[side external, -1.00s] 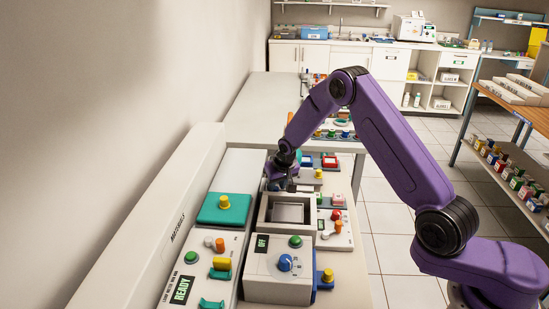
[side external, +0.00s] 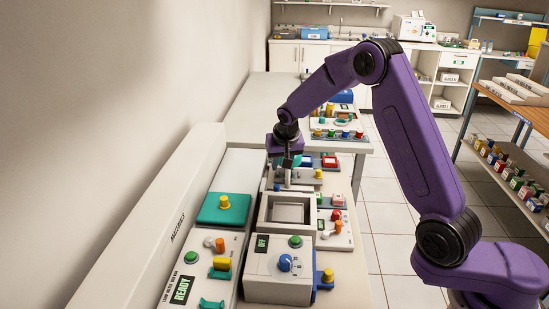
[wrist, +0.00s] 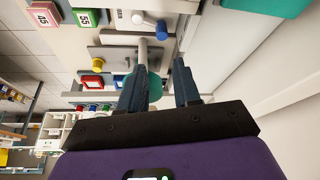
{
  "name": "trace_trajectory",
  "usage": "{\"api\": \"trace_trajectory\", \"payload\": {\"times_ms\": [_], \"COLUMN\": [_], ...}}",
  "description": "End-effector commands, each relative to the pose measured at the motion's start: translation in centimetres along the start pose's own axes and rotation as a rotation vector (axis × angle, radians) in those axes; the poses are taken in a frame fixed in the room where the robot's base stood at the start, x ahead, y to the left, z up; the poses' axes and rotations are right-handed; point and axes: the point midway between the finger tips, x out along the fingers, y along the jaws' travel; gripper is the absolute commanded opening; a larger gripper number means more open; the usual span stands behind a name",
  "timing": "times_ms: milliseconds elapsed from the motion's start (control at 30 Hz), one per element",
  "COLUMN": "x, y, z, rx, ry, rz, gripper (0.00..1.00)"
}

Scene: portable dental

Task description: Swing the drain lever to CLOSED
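My gripper (side external: 288,172) points down behind the square basin (side external: 262,212) of the white unit with an OFF display. In the wrist view my gripper (wrist: 160,68) has its two dark fingers spread apart. A pale grey cylindrical bar (wrist: 143,52) lies just beyond the fingertips, nearer the left one. A round teal part (wrist: 155,90) shows between the fingers. I cannot tell whether either is touched. No lettering shows which part is the drain lever.
A long white housing (side external: 150,225) runs along the wall side.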

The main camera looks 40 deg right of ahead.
Motion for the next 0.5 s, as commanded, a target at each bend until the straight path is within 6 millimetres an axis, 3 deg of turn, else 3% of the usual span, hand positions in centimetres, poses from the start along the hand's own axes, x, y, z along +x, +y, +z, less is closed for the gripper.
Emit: {"api": "trace_trajectory", "payload": {"times_ms": [333, 500], "x": [-6.1, -6.8], "y": [-0.1, -1.0], "z": [0.0, 0.8], "rx": [0.0, -0.056], "ry": [0.003, -0.013], "rz": [-0.003, -0.015], "gripper": [0.32, 0.32]}}
